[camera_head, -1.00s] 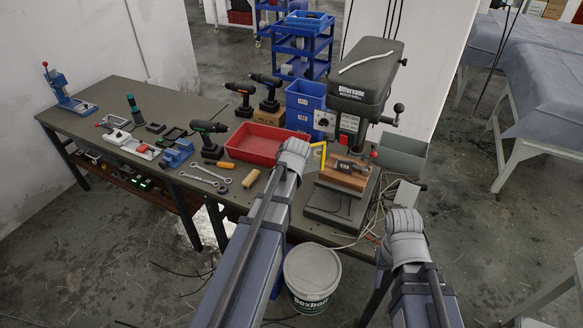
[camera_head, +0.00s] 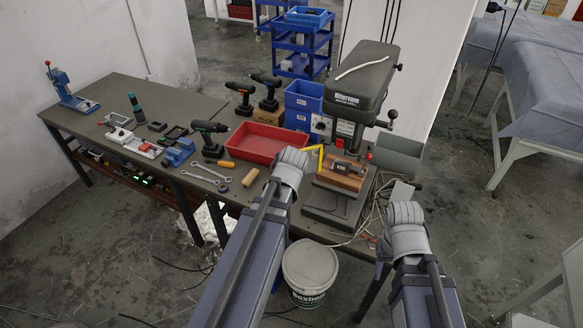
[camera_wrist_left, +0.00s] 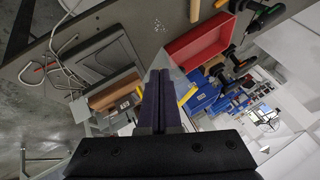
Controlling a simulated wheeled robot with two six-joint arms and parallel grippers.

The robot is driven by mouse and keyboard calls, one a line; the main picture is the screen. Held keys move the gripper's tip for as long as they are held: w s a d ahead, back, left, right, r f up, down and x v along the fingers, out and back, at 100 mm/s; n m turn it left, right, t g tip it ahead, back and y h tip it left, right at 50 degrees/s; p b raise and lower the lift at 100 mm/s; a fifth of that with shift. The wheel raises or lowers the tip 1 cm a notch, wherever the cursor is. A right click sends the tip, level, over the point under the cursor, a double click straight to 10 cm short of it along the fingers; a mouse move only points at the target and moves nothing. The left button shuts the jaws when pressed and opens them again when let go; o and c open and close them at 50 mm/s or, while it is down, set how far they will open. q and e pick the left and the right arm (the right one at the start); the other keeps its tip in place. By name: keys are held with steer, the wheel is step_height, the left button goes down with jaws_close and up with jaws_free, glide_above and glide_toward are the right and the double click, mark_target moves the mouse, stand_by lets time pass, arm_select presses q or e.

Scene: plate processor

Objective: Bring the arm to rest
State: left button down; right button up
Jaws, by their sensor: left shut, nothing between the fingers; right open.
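My left arm reaches from the bottom of the head view to the table's front edge, and its wrist hides the left gripper there. In the left wrist view my left gripper (camera_wrist_left: 160,78) is shut, with nothing between its dark fingers.
The drill press (camera_head: 362,85) stands at the table's right end. A red tray (camera_head: 262,142), power drills (camera_head: 208,138) and wrenches (camera_head: 207,174) lie on the workbench (camera_head: 177,95). A white bucket (camera_head: 310,270) stands on the floor between my arms. Cables hang near the right gripper.

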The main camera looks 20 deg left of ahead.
arm_select(q)
steer(key=v, duration=0.1)
steer(key=p+v, duration=0.1)
steer(key=v, duration=0.1)
steer(key=shift+s+a+r+p, duration=0.25)
steer(key=shift+s+p, duration=0.05)
steer(key=shift+p, duration=0.1)
arm_select(e)
step_height(320, 180, up, 3)
steer(key=shift+f, duration=0.1)
arm_select(q)
steer(key=shift+d, duration=0.1)
arm_select(e)
steer(key=shift+d, duration=0.1)
